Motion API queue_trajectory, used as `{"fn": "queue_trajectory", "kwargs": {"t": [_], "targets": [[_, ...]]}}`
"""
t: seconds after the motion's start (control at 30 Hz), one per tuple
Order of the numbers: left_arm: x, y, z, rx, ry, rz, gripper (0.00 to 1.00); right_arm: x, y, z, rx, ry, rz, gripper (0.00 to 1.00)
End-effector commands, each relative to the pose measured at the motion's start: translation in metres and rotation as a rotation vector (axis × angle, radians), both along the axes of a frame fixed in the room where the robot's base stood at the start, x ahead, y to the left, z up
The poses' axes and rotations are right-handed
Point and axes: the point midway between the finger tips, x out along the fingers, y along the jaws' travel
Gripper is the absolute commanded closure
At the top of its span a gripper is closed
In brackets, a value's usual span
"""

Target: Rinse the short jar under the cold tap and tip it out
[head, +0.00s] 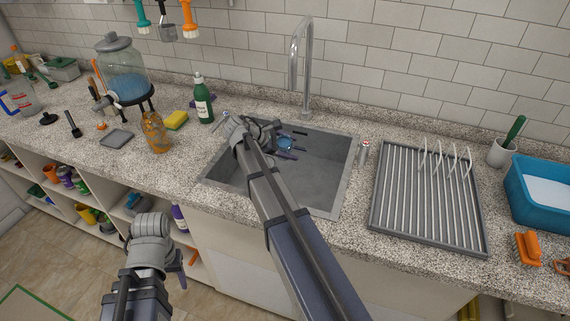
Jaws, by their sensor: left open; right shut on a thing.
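My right gripper (288,143) reaches over the sink (330,165) and is shut on a small bluish, clear thing (286,143), seemingly the short jar. My fingers and arm hide much of it, so its tilt is unclear. The tall chrome spout (305,65) rises behind the sink, with no visible stream below it. A small handle with a red mark (365,147) stands right of the sink. Another small fitting (224,116) at the sink's back left is partly hidden by my arm. My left gripper (177,268) is open, low in front of the counter, away from the sink.
A ribbed drying rack (380,216) lies right of the sink, beside a blue tub (518,187). Left of the sink are a green bottle (203,105), yellow sponge (177,120), amber jar (155,134) and glass dispenser (124,75). Open shelves (95,243) sit below.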

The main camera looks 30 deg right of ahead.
Motion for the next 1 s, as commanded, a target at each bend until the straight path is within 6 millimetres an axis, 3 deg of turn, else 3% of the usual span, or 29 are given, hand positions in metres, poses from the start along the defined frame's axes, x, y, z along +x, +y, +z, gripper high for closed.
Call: {"fn": "queue_trajectory", "kwargs": {"t": [0.7,1.0], "targets": [[0.000,0.000,-0.011,0.000,0.000,0.000,0.43,-0.015,0.007,0.003,-0.082,-0.162,0.000,1.00],[0.000,0.000,-0.025,0.000,0.000,0.000,0.43,-0.019,0.009,0.005,-0.150,-0.296,0.002,1.00]]}}
